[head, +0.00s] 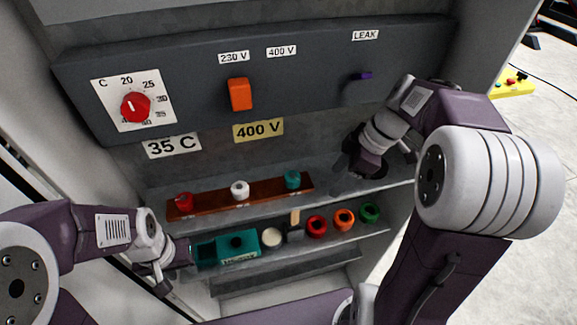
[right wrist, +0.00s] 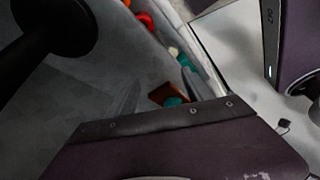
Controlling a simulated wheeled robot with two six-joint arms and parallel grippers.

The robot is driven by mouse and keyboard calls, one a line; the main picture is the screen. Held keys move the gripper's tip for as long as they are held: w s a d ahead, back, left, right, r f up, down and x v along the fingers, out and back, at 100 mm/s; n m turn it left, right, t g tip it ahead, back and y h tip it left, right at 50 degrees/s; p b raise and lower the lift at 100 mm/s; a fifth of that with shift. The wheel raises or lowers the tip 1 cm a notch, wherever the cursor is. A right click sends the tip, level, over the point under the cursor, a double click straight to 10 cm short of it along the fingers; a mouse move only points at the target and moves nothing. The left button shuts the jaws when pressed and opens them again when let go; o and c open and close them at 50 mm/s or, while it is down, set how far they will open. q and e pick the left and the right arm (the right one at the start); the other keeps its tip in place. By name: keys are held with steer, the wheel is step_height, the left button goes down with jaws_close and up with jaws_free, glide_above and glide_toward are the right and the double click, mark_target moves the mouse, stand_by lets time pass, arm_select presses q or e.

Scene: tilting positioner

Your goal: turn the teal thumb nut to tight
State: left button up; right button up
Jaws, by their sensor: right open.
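The teal thumb nut (head: 292,179) sits at the right end of a brown board (head: 262,190) on the upper shelf. A red nut (head: 184,201) and a white nut (head: 239,189) share the board. The teal nut also shows in the right wrist view (right wrist: 172,102), partly hidden by my gripper body. My right gripper (head: 345,176) is open and empty, to the right of the teal nut and apart from it. My left gripper (head: 178,268) is beside the teal box (head: 240,244) on the lower shelf; whether its fingers are open or shut is unclear.
The lower shelf holds a white round piece (head: 271,237), a wooden-handled item (head: 295,222) and red (head: 317,226), orange (head: 344,219) and green (head: 370,212) rings. Above is a panel with a red dial (head: 136,106), an orange switch (head: 240,94) and a purple lever (head: 362,76).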

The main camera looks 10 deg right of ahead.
mark_target(292, 175)
steer(key=a, duration=0.2)
steer(key=a+r+p, duration=0.1)
steer(key=a, duration=0.1)
steer(key=shift+s+p, duration=0.15)
steer(key=shift+p, duration=0.15)
steer(key=w+a, duration=0.1)
steer(key=a, duration=0.1)
steer(key=w+a+p, duration=0.1)
steer(key=w+a, duration=0.1)
steer(key=w+a+p, duration=0.1)
steer(key=a, duration=0.1)
steer(key=shift+w+a+f, duration=0.1)
steer(key=shift+w+f, duration=0.25)
steer(key=shift+s+f+p, duration=0.1)
steer(key=shift+f+p, duration=0.25)
steer(key=shift+s+f, duration=0.2)
steer(key=shift+s, duration=0.1)
steer(key=shift+w, duration=0.2)
steer(key=c, duration=0.7)
jaws_close()
arm_select(q)
steer(key=r, duration=0.4)
steer(key=shift+s+r, duration=0.35)
steer(key=shift+s, duration=0.05)
